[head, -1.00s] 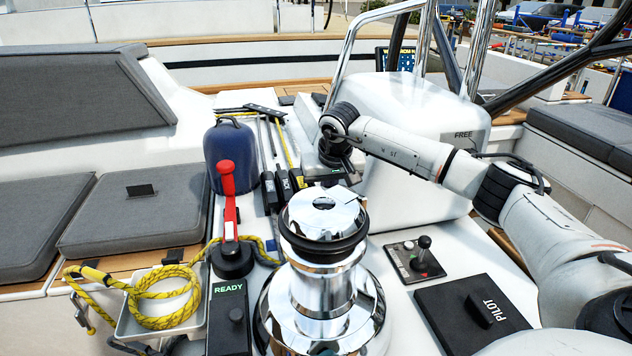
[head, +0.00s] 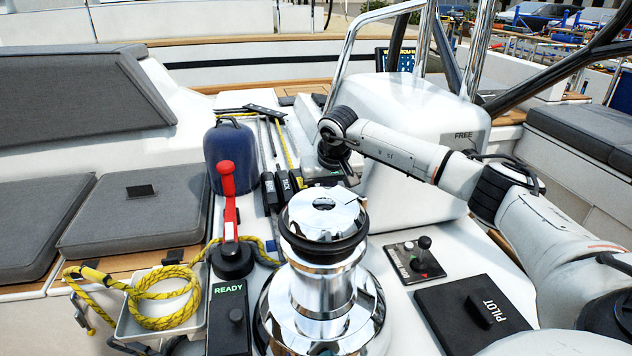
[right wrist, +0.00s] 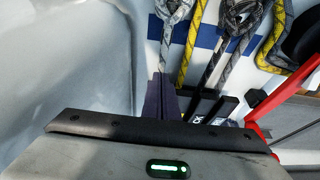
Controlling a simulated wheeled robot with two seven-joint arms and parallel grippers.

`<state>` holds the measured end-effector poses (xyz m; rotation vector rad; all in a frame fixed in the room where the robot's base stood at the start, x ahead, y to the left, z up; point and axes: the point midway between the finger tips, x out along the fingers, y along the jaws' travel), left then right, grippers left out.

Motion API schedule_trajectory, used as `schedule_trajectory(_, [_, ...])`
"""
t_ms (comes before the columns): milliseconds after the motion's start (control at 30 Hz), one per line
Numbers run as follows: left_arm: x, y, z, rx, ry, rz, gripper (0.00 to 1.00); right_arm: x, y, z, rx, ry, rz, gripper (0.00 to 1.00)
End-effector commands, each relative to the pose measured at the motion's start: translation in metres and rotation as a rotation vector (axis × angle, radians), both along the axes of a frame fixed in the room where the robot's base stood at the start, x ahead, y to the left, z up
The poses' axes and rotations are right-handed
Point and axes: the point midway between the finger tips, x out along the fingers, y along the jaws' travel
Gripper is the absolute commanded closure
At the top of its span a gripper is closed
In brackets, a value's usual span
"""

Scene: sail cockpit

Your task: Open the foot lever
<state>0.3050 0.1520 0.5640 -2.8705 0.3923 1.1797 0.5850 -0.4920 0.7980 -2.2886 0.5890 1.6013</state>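Several black clutch levers lie side by side on the white deck in the head view, among them a left one (head: 270,191) and a middle one (head: 285,187). They lie flat, with white lettering too small to read, so I cannot tell which is the foot lever. In the right wrist view, black lever ends (right wrist: 220,110) show beyond the gripper body. My right gripper (head: 338,172) hangs pointing down just right of the levers, behind the winch. Its fingers are largely hidden, and contact with a lever cannot be made out. My left gripper is out of view.
A chrome winch (head: 322,270) stands in front of the levers. A white housing (head: 410,125) rises right of the gripper. Yellow rope (head: 165,300) lies coiled at lower left.

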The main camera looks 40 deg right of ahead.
Motion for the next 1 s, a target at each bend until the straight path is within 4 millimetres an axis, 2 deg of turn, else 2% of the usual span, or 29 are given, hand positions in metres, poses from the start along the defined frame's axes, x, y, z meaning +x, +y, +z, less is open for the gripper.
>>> schedule_trajectory(233, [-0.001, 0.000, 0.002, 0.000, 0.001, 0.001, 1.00, 0.002, -0.001, 0.003, 0.000, -0.002, 0.000, 1.00])
schedule_trajectory(533, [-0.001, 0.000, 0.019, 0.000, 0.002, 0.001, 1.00, 0.008, -0.004, 0.022, -0.001, -0.007, 0.000, 1.00])
schedule_trajectory(1000, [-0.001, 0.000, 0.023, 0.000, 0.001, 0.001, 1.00, 0.010, -0.006, 0.027, -0.003, -0.012, -0.003, 1.00])
